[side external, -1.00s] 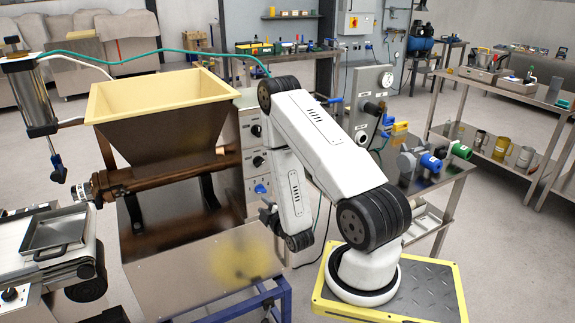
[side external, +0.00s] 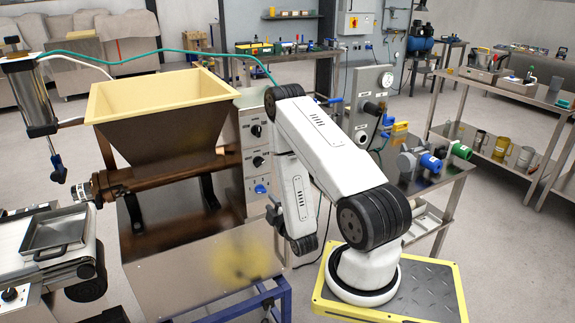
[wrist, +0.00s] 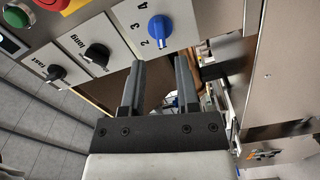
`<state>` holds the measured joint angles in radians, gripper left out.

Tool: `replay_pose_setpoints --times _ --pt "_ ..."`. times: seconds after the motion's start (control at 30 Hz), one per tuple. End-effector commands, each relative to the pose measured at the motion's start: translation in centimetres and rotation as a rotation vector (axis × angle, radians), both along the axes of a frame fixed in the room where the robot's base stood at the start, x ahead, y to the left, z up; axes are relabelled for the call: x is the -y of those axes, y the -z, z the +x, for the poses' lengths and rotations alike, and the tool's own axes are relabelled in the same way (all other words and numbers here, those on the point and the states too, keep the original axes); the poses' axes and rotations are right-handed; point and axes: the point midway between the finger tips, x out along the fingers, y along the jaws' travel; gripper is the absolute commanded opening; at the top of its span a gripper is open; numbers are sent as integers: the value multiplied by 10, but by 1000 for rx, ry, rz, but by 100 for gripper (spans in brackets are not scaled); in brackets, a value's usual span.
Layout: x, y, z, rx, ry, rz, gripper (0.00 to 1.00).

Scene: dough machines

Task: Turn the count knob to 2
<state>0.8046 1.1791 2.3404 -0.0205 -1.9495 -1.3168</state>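The count knob is a blue knob (wrist: 160,29) on a light grey panel in the wrist view, with the numerals 2, 3 and 4 printed around it. In the side view my gripper (side external: 272,211) is small and partly hidden by my arm.
Two black knobs, one marked long (wrist: 96,54) and one marked fast (wrist: 56,72), sit beside the blue one. A green button (wrist: 16,16) and a red button (wrist: 52,3) are farther along. The machine's cream-rimmed hopper (side external: 160,88) stands left of the panel.

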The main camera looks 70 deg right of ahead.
Motion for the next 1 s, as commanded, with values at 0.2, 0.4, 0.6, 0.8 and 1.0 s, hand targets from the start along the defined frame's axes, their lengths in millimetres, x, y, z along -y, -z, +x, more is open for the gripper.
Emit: replay_pose_setpoints --times 0.2,0.4,0.6,0.8,1.0 --pt "9 0 9 0 0 0 40" --pt "17 0 17 0 0 0 40" --pt "25 0 25 1 0 -1 40" --pt "33 0 33 1 0 -1 40" --pt "37 0 37 -1 -1 1 17"
